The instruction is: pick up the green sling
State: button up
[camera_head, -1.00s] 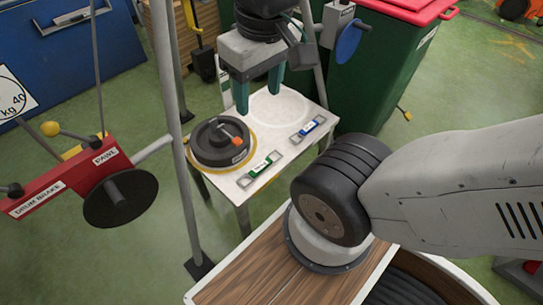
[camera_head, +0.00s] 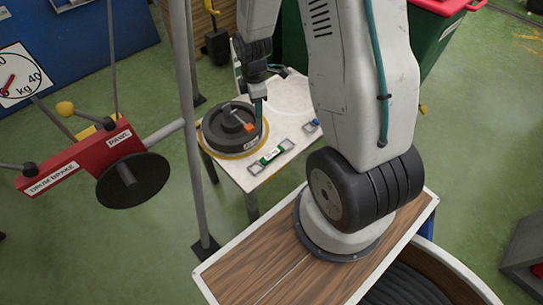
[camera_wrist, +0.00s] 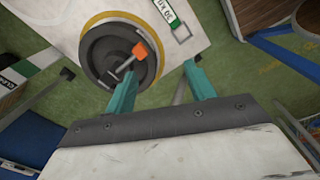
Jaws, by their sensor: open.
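The green sling (camera_head: 270,157) lies flat on the small white table (camera_head: 242,176), with a pale metal loop at each end. In the wrist view, part of the green sling (camera_wrist: 166,12) shows at the top edge, one loop nearer and the far end cut off. My gripper (camera_head: 258,112) has teal fingers and hangs over the right side of the black disc, behind and slightly left of the sling. In the wrist view my gripper (camera_wrist: 160,72) is open and empty, its fingers spread below the sling and apart from it.
The black disc (camera_head: 215,131) with an orange-tipped handle sits on a yellow ring beside the sling. A blue sling (camera_head: 310,126) lies to the right, partly hidden by my arm. A grey post (camera_head: 188,150) and the red drum brake (camera_head: 85,162) stand left.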

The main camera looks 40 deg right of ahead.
aim_at(272, 154)
jog(key=s+d+f+n, duration=0.1)
jog(key=f, duration=0.6)
jog(key=s+d+f+n, duration=0.1)
jog(key=f+n, duration=0.1)
jog(key=f, duration=0.5)
jog(key=s+d+f+n, duration=0.1)
jog(key=f+n, duration=0.1)
jog(key=f, duration=0.5)
jog(key=shift+d, duration=0.15)
jog(key=f, duration=0.4)
jog(key=shift+s+d+f, duration=0.15)
jog(key=shift+s+d, duration=0.05)
jog(key=shift+d, duration=0.1)
jog(key=shift+f, duration=0.55)
grip_shut()
